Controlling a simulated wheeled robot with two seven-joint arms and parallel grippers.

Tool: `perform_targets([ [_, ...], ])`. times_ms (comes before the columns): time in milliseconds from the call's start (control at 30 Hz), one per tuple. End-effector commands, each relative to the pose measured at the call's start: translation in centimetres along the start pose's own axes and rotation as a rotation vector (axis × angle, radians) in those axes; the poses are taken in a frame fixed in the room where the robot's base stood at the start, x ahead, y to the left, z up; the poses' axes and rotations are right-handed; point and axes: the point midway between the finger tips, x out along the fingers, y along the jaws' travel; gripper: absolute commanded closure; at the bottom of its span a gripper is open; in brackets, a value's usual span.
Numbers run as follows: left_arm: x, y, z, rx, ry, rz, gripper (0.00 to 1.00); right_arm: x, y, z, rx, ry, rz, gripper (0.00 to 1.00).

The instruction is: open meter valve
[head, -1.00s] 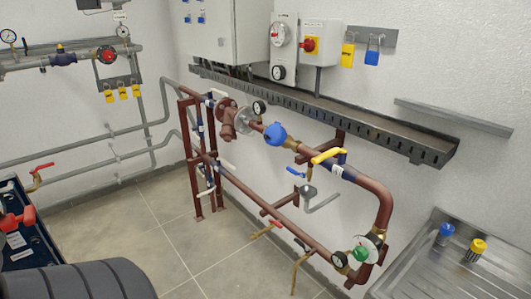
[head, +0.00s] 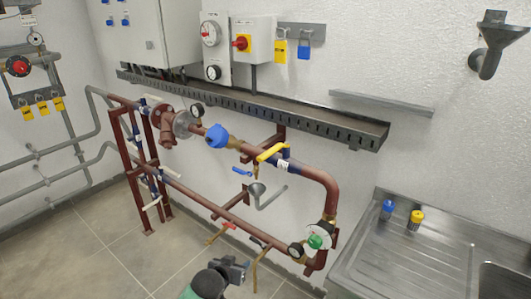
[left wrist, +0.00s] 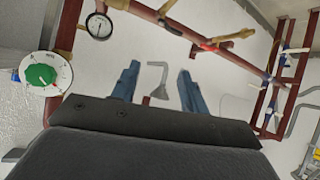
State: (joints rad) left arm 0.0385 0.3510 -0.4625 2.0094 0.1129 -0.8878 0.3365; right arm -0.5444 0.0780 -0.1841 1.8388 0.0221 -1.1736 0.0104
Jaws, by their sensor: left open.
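A blue round meter (head: 217,136) sits on the upper dark red pipe. I cannot tell for sure which valve is the meter valve; this one is beside the meter. My left gripper (head: 238,266) is low at the bottom centre in the head view, below the pipe loop and apart from it. In the left wrist view its two blue fingers (left wrist: 157,85) are spread and hold nothing. The yellow handle is not clearly seen there. My right gripper is not in view.
A green knob (head: 315,241) and gauge (head: 296,250) are at lower right. A metal sink (head: 400,250) is right; a slotted tray (head: 250,105) runs above.

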Motion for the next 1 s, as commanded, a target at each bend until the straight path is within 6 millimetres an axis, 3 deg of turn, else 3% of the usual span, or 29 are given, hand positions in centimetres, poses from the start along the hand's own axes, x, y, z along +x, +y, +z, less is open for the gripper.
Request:
perform_targets([
  [33, -0.2, -0.1, -3.2, 0.015, 0.051, 0.012, 0.55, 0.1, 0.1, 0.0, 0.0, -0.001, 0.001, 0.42],
  [200, -1.4, 0.6, -12.4, 0.046, 0.207, 0.069, 0.55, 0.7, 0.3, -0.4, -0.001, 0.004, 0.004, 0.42],
  [367, -3.4, 1.4, -20.2, 0.079, 0.338, 0.129, 0.55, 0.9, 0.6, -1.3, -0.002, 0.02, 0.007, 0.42],
  [500, -5.7, 2.3, -26.1, 0.106, 0.437, 0.187, 0.55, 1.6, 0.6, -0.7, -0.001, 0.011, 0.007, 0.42],
  [700, -8.4, 3.2, -31.3, 0.134, 0.525, 0.248, 0.55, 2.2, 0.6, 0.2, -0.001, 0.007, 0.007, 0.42],
  [1000, -9.2, 3.8, -33.6, 0.143, 0.558, 0.275, 0.55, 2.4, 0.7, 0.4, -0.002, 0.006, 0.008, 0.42],
])
